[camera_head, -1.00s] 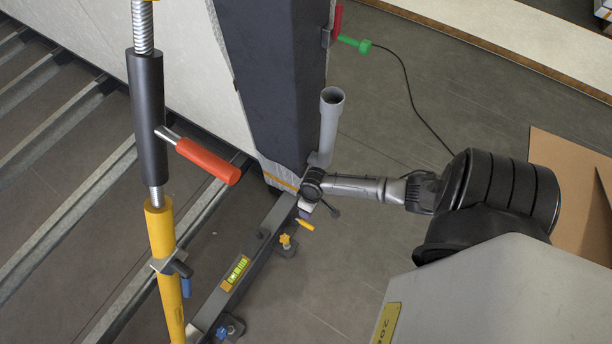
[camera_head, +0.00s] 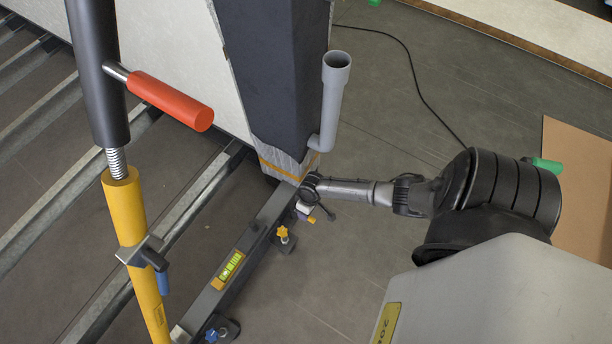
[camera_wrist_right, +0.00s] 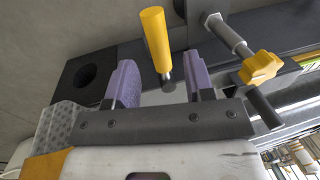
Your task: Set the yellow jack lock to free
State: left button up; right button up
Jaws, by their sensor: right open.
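A yellow lever handle (camera_wrist_right: 155,40) on a short metal pin stands between the tips of my open right gripper (camera_wrist_right: 160,66) in the right wrist view. Its purple fingers are on either side of it, apart from it as far as I can tell. In the head view this handle (camera_head: 311,219) is a small yellow spot beside my right gripper (camera_head: 307,206), mostly hidden, at the far end of a dark floor beam. A yellow star knob (camera_wrist_right: 261,68) on a bolt sits to the right in the wrist view; it also shows in the head view (camera_head: 282,233). My left gripper is out of view.
A yellow prop (camera_head: 128,214) with a red handle (camera_head: 171,101) stands at the left. A spirit level (camera_head: 228,269) lies on the dark beam (camera_head: 252,248). A dark column (camera_head: 273,70) and grey pipe (camera_head: 331,99) rise behind my right gripper. The floor at right is mostly clear.

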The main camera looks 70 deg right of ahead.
jog(key=shift+a+f+b, duration=0.15)
jog(key=shift+f+b, duration=0.25)
jog(key=shift+f, duration=0.4)
jog(key=shift+a+f+b, duration=0.15)
jog(key=shift+f+b, duration=0.25)
jog(key=shift+f, duration=0.35)
jog(key=shift+c, duration=0.4)
grip_shut()
